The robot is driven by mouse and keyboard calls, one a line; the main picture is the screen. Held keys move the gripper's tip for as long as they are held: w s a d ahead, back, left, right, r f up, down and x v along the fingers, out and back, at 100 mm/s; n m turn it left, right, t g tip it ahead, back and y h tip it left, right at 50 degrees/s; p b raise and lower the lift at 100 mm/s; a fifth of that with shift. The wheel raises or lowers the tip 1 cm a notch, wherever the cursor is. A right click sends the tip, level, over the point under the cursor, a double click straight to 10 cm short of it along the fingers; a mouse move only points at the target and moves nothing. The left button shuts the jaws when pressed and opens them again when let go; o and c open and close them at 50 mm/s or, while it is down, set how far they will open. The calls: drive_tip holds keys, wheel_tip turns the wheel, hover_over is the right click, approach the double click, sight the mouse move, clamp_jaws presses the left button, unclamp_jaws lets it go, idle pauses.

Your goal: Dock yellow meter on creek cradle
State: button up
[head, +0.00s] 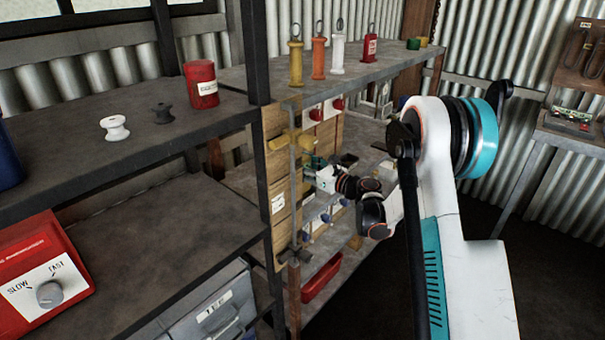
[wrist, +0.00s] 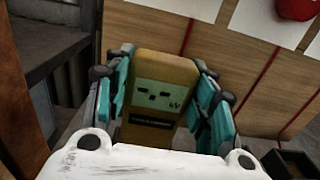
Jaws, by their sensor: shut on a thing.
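The yellow meter (wrist: 157,100), with a pale green display and a dark label strip, sits upright between the teal-padded fingers of my gripper (wrist: 165,105) in the wrist view. The fingers are shut on its two sides. In the head view my gripper (head: 316,168) is in front of the wooden board on the shelf unit, and the meter is too small and covered to make out clearly there. I cannot tell which part is the creek cradle; the cards on the board are too small to read.
The wooden board (head: 280,195) carries white cards and red knobs. A red box with a dial (head: 45,275) is at lower left. A red tray (head: 322,277) lies below my arm. Dark floor is open at right.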

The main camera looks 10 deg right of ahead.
drive_tip(key=shift+f, duration=0.95)
drive_tip(key=shift+f+b, duration=0.25)
drive_tip(key=shift+b, duration=0.05)
drive_tip(key=o, duration=1.2)
drive_tip(key=shift+r, duration=0.1)
drive_tip(key=shift+r, duration=0.1)
drive_tip(key=shift+s+d, duration=0.15)
drive_tip(key=shift+d, duration=0.05)
drive_tip(key=p+v, duration=0.3)
drive_tip(key=v, duration=0.8)
drive_tip(key=shift+s+d, duration=0.1)
drive_tip(key=shift+s, duration=0.15)
